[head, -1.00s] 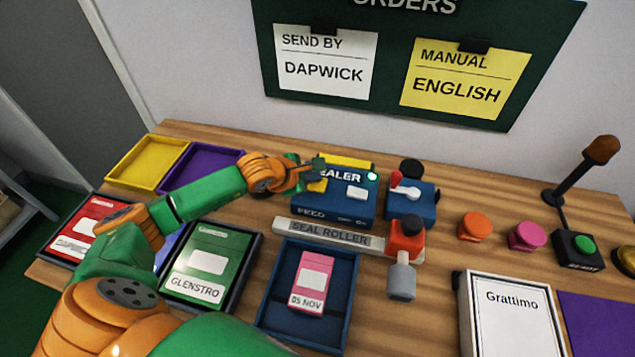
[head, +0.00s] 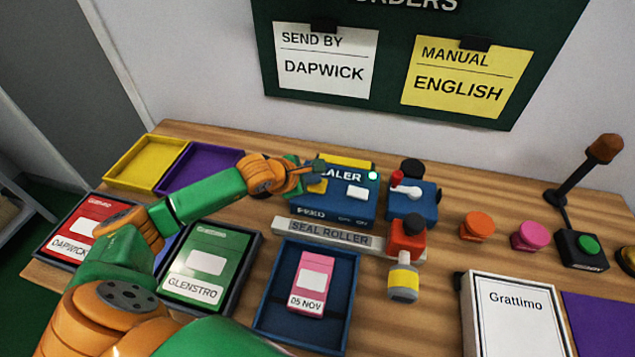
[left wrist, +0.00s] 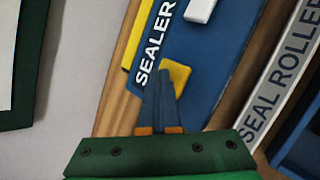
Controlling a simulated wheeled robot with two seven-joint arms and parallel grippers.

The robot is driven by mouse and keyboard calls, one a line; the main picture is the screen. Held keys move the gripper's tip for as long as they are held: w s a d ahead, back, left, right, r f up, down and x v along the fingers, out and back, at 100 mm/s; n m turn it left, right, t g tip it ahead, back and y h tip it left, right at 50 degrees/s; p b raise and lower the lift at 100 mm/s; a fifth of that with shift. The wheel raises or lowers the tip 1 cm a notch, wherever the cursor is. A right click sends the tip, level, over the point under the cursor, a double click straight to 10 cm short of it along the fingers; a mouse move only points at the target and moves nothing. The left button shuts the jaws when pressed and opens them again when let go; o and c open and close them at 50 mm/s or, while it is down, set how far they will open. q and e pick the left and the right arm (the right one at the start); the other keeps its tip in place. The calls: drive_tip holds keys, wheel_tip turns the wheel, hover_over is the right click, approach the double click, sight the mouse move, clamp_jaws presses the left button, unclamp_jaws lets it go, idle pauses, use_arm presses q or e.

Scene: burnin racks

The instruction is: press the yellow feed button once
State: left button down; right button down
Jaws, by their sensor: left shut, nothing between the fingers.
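The blue sealer (head: 335,207) stands at the back middle of the table, with a lit green lamp (head: 373,175). The yellow feed button (head: 317,187) is on its left top, above the word FEED. My left gripper (head: 317,166) reaches in from the left and is shut and empty. In the left wrist view, its fingertips (left wrist: 160,78) overlap the left edge of the yellow button (left wrist: 180,73). I cannot tell whether they touch it or hover just above. My right gripper is not in view.
A blue tray (head: 262,310) holds a pink packet (head: 311,283). Orange (head: 477,227) and pink (head: 530,235) buttons stand to the right.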

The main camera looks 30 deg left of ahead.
sight(314, 186)
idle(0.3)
use_arm(q)
drive_tip(key=shift+r+p, duration=0.55)
drive_tip(key=shift+r, duration=0.35)
drive_tip(key=shift+r, duration=0.1)
drive_tip(key=shift+r+p, duration=1.6)
drive_tip(key=shift+r, duration=0.85)
